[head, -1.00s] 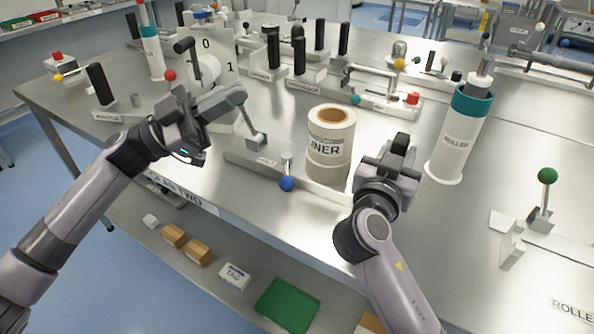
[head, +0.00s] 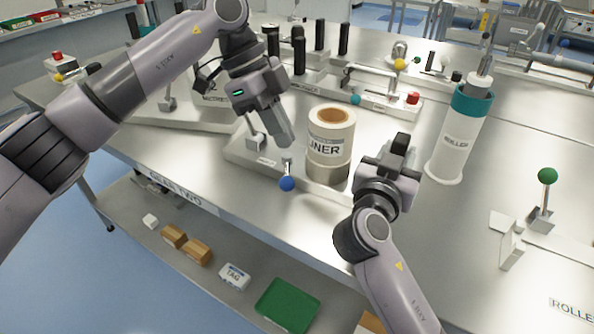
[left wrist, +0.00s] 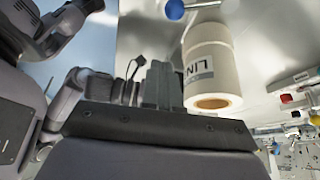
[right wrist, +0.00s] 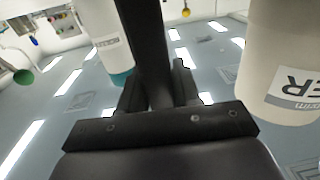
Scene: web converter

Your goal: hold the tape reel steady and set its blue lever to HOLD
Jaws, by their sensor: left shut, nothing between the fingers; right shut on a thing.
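The tape reel (head: 331,140) is a cream roll with a brown core and a label ending in "NER", upright on a grey base (head: 240,153). It also shows in the left wrist view (left wrist: 208,65) and right wrist view (right wrist: 280,60). The blue lever's ball (head: 287,184) hangs at the base's front edge, left of the reel; it also shows in the left wrist view (left wrist: 174,9). My left gripper (head: 286,138) is shut and empty, above the base, apart from ball and reel. My right gripper (head: 392,165) is shut on a black upright handle (right wrist: 142,40) right of the reel. HOLD marking is unreadable.
A teal-topped white roller (head: 459,135) stands to the right, and a green-knobbed lever (head: 547,178) beyond it. Black handles (head: 299,50) and a yellow-knobbed lever (head: 399,64) stand behind. The lower shelf holds boxes and a green tray (head: 287,304).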

